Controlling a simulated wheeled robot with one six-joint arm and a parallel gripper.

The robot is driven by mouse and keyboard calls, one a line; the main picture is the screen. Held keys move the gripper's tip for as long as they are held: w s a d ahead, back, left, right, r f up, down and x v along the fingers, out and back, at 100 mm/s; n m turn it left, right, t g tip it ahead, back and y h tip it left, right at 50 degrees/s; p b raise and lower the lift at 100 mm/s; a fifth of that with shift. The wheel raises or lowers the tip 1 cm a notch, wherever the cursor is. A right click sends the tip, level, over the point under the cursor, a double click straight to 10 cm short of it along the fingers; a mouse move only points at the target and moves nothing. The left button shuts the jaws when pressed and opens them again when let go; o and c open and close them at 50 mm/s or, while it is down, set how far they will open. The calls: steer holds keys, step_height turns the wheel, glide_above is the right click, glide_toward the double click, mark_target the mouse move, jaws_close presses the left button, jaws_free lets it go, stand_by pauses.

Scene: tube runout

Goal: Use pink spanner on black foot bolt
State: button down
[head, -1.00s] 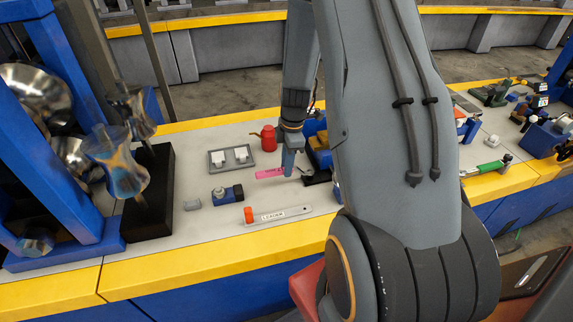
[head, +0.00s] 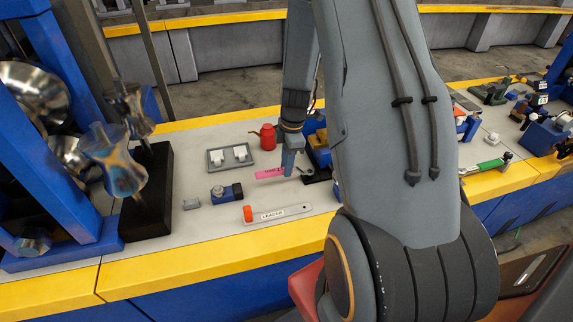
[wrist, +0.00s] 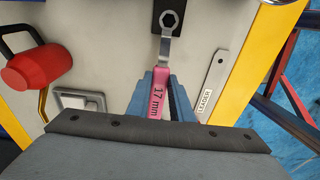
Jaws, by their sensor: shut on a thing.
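My gripper (wrist: 160,95) is shut on the pink spanner (wrist: 157,101), which is marked 17 mm. In the head view the pink handle (head: 270,173) sticks out to the left of my gripper, low over the bench. The spanner's grey metal end (wrist: 166,48) points away from the jaws, toward a black plate (wrist: 185,38). A hexagonal shape with a pale rim shows there. I cannot tell whether the end is seated around a bolt. In the head view the black plate (head: 318,179) lies just right of my gripper, partly hidden by my arm.
A red oil can (head: 267,137) and a grey tray (head: 230,157) stand behind. A blue-and-black block (head: 227,194) and a grey bar marked LEADER (head: 280,213) lie in front. A blue frame with metal rollers and a black block (head: 148,205) stands left.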

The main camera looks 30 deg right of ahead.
steer(key=shift+f+b, duration=0.5)
steer(key=shift+f, duration=0.3)
steer(key=shift+w, duration=0.1)
